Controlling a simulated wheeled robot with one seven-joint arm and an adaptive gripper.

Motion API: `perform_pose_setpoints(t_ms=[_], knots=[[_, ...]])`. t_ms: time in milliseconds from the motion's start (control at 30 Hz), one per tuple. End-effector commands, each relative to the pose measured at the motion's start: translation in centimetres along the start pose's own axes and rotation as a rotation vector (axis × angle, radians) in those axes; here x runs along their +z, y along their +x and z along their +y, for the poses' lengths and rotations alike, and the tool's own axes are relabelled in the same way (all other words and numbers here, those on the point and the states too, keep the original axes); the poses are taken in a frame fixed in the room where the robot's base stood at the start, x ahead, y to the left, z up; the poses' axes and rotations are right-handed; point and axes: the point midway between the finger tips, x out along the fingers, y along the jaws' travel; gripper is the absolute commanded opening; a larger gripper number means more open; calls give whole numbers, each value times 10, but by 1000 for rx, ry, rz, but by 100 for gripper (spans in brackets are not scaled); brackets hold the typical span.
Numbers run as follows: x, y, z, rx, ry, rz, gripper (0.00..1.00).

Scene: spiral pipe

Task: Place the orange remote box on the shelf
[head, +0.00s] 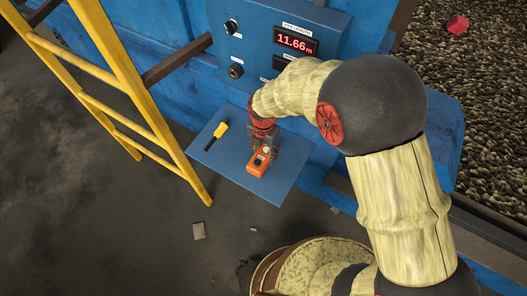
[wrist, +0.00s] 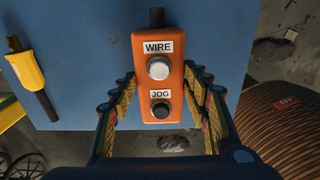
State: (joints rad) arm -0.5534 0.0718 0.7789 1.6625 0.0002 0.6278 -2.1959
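The orange remote box (head: 257,166) has a white button marked WIRE and a black button marked JOG. In the wrist view the remote box (wrist: 147,105) is centred, with a dark stub at its top end. My gripper (head: 262,150) has one finger on each side of the box. In the wrist view the fingertips of my gripper (wrist: 160,78) meet its side edges. The blue shelf (head: 280,190) lies under the box and also shows in the wrist view (wrist: 230,45). Whether the box rests on the shelf or hangs just above it, I cannot tell.
A yellow-handled tool (head: 217,130) lies on the shelf's left part. A yellow ladder (head: 120,85) stands left of the shelf. A blue control panel (head: 260,40) reading 11.66 m is behind it. A brown coiled reel (wrist: 285,130) is at right in the wrist view.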

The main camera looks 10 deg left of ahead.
Motion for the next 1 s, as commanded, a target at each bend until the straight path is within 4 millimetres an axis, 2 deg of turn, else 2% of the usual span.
perform_pose_setpoints(t_ms=[300, 667, 767, 1000], knots=[[0, 0, 0, 0, 0, 0, 65], [0, -5, 0, 0, 0, 0, 65], [1, -16, 1, 2, 0, -2, 65], [0, -63, 1, 3, 0, -2, 65]])
